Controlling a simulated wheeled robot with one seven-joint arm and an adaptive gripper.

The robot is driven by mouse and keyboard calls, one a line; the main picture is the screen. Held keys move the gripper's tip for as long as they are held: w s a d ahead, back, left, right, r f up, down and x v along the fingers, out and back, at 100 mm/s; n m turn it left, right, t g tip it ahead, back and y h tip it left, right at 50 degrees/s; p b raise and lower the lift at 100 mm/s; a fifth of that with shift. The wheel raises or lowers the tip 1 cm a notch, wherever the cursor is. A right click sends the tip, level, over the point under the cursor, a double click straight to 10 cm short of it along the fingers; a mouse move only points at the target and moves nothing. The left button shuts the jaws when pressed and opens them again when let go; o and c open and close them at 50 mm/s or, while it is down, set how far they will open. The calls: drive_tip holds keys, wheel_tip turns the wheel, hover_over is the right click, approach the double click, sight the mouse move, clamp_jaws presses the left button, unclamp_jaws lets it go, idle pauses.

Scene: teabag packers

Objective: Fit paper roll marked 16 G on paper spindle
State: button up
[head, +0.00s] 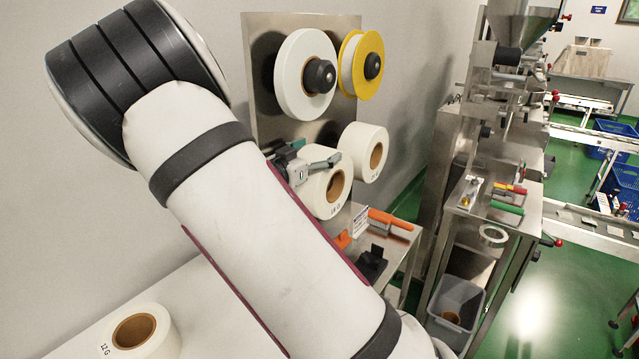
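A white paper roll (338,200) with a brown core shows in the head view, just right of my forearm. Its small mark ends in G and looks like 16 or 18. My gripper (322,163) is at this roll's upper left, with one finger lying across the top of its front face. The other finger is hidden, so I cannot tell whether it grips. On the steel panel (262,40), a large white roll (297,70) sits around a black hub, beside a yellow-flanged spool (375,46) on another black hub. I cannot tell which is the paper spindle.
A second white roll (358,140) with an open brown core is close behind at right. A roll marked 12 G (160,340) lies on the white table (70,348). Orange-handled tools (390,219) lie on a steel shelf below. A steel machine (490,215) stands right.

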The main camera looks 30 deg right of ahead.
drive_tip(key=c, duration=0.4)
drive_tip(key=shift+d, duration=0.1)
drive_tip(key=shift+s, duration=0.2)
drive_tip(key=s+d+p, duration=0.3)
drive_tip(key=s+p, duration=0.2)
drive_tip(key=s, duration=0.4)
drive_tip(key=shift+d+p, duration=0.2)
drive_tip(key=shift+p, duration=0.1)
idle(1.3)
drive_tip(key=shift+s, duration=0.1)
idle(0.4)
